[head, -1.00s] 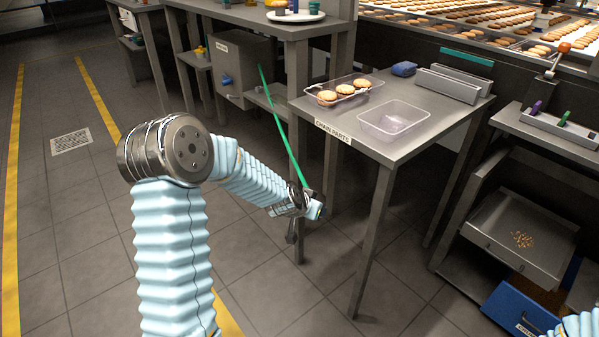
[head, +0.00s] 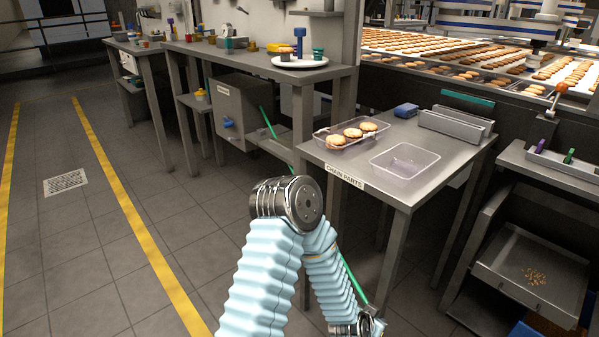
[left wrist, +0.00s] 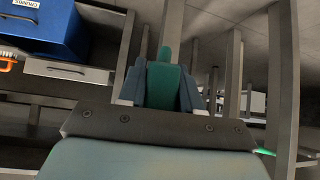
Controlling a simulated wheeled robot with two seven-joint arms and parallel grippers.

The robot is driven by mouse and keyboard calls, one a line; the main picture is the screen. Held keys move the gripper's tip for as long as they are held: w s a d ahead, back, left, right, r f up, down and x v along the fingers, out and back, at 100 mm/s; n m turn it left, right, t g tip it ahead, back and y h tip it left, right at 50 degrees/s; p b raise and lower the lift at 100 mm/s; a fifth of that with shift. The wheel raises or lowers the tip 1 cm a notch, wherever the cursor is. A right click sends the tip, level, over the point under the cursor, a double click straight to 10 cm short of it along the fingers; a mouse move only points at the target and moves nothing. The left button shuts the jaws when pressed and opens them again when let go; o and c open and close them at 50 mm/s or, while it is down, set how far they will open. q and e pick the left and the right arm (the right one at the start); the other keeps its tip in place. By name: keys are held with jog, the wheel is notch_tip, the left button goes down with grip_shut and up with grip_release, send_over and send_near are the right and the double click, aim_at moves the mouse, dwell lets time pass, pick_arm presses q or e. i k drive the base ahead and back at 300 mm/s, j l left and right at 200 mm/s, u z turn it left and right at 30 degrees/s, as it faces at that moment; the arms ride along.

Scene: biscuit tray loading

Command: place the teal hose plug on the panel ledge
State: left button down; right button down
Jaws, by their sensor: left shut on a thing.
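My left gripper (head: 372,325) is low at the bottom edge of the head view, beside the front of the steel table and below its top. The left wrist view shows its dark fingers shut on a teal plug (left wrist: 164,82), whose narrower tip sticks up beyond them. In the head view the plug cannot be made out. I cannot tell for sure which surface is the panel ledge; a small grey shelf (head: 312,13) is on the wall panel above the back bench. My right gripper is out of view.
The steel table (head: 375,195) holds a clear tray of biscuits (head: 325,143) and an empty clear tray (head: 433,167). A long green rod (head: 268,124) slants beside it. The back bench carries a white plate (head: 285,64). Floor at left is clear.

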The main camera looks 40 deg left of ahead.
aim_at(266, 57)
jog(key=j+z, duration=0.2)
jog(key=j, duration=0.25)
jog(key=k+j+z, duration=0.15)
jog(key=j, duration=0.25)
jog(key=j+z, duration=0.2)
jog(key=j, duration=0.25)
jog(key=k, duration=0.05)
